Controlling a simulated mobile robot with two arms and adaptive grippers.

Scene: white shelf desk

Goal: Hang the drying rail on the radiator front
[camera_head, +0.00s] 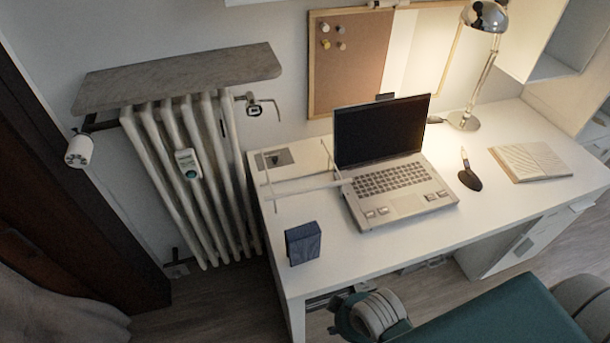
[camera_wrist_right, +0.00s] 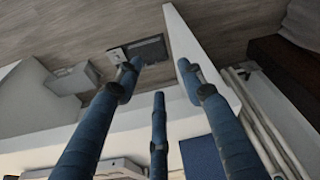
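The drying rail (camera_head: 305,189), a thin white frame of bars and slim end pieces, is on the left part of the desk. Its right end overlaps the laptop edge in the picture; I cannot tell whether they touch. The white ribbed radiator (camera_head: 190,185) stands against the wall left of the desk, and a dial device (camera_head: 187,163) sits on its front. My right gripper (camera_wrist_right: 158,82) shows in the right wrist view with blue fingers spread open and nothing between them. I cannot make out the rail there. My left gripper is in neither view.
A stone shelf (camera_head: 180,77) overhangs the radiator. A valve (camera_head: 83,150) juts left. A green chair (camera_head: 510,310) stands in front.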

